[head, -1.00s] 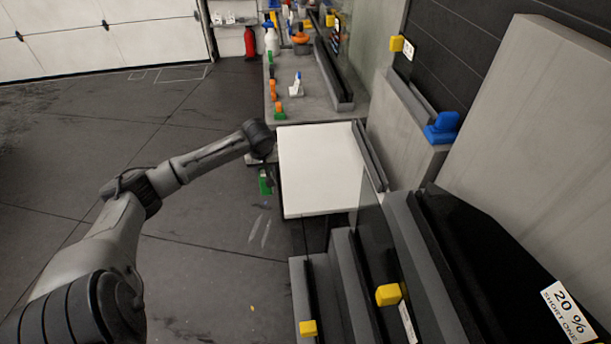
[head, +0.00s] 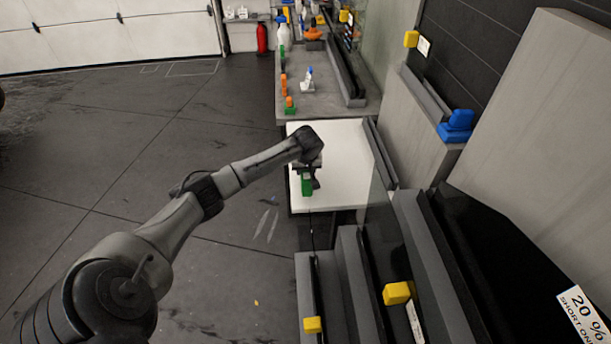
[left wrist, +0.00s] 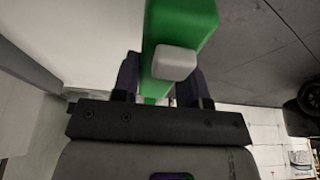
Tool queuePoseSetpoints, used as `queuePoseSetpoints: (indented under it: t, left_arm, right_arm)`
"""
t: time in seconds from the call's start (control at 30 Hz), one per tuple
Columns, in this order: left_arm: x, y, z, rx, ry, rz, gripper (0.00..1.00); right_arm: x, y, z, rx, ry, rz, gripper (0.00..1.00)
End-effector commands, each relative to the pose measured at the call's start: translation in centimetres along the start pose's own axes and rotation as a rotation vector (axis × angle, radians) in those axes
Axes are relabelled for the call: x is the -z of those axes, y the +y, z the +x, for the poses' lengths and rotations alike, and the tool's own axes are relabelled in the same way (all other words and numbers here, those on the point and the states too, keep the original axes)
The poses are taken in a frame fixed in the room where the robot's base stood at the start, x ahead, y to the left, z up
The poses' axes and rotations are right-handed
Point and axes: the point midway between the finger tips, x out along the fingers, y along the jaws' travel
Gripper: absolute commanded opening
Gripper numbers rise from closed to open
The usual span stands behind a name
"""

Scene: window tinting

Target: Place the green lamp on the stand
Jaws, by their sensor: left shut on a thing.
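The green lamp (head: 307,186) is a small green block, held by my left gripper (head: 309,174) near the front left part of the white-topped surface (head: 348,150). In the left wrist view the green lamp (left wrist: 184,20) is large, with a pale square piece on its side. The dark fingers of my left gripper (left wrist: 160,85) close on it from both sides. I cannot tell for sure which thing is the stand. My right gripper is not in view.
Small orange and green blocks (head: 290,105) line the left edge of the grey bench (head: 330,100), with a small white bottle (head: 307,82) on it. Dark stepped panels with yellow blocks (head: 397,293) stand at the front right. Open floor lies left.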

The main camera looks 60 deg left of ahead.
Motion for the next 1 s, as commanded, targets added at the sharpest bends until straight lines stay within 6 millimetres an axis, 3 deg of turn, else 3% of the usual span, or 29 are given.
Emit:
queuePoseSetpoints:
  t: [0.23, 0.67, 0.7, 0.93, 1.0]
  left_arm:
    - [-0.9, -0.1, 2.9, 0.001, 0.0, 0.0, 0.07]
    - [-1.1, 0.0, 3.3, -0.001, 0.0, -0.001, 0.07]
    - [-1.1, 0.0, 3.4, -0.001, -0.001, 0.0, 0.43]
    - [-1.1, -0.1, 3.4, 0.0, 0.0, 0.0, 0.65]
    - [-1.1, -0.1, 3.4, 0.0, 0.0, 0.0, 0.66]
  right_arm:
    - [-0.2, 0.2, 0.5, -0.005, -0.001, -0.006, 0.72]
    - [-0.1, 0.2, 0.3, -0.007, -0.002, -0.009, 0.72]
    - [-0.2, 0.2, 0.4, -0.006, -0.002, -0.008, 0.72]
    - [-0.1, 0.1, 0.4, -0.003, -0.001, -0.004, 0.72]
    - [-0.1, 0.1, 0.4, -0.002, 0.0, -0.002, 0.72]
